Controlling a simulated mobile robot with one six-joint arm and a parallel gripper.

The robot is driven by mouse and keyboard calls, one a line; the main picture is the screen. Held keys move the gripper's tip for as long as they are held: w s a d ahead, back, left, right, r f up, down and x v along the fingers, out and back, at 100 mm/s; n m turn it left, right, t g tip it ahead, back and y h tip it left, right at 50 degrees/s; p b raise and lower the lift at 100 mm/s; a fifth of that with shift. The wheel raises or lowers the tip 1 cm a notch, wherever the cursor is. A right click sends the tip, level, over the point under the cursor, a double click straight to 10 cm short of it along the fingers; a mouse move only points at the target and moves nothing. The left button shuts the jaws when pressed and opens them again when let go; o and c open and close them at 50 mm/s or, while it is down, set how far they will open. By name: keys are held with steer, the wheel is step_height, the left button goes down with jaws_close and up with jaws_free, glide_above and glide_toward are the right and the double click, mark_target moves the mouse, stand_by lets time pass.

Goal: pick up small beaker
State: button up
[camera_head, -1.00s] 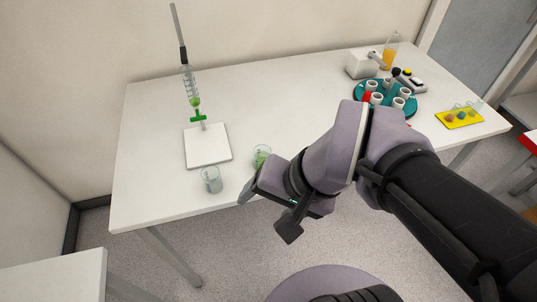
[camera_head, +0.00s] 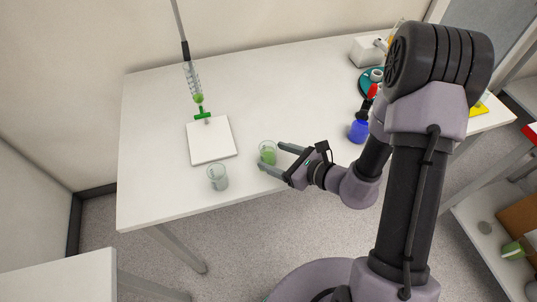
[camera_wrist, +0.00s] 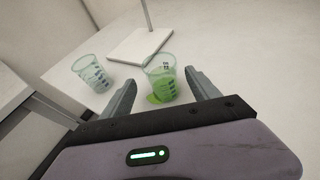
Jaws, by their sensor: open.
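A small clear beaker with green liquid (camera_head: 267,154) stands upright near the table's front edge. My gripper (camera_head: 271,156) is open, coming from the right, with its fingertips at either side of this beaker. In the wrist view the green beaker (camera_wrist: 161,82) stands between the open fingers (camera_wrist: 160,79), just ahead of them, and seems untouched. A second clear beaker (camera_head: 218,177) with pale contents stands to its left, nearer the front edge. It also shows at the left of the wrist view (camera_wrist: 91,75), outside the fingers.
A white stand base (camera_head: 210,142) with a burette (camera_head: 194,82) above it is behind the beakers. A blue object (camera_head: 358,131) and a teal rack (camera_head: 370,78) are farther right, partly behind my arm. The white table (camera_head: 260,100) is clear behind the green beaker.

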mark_target(261, 150)
steer(key=b+x, duration=0.1)
steer(key=x, duration=0.6)
steer(key=shift+w+d+f+b, duration=0.1)
steer(key=shift+d+b, duration=0.05)
steer(key=shift+b, duration=0.15)
steer(key=shift+d, duration=0.1)
jaws_close()
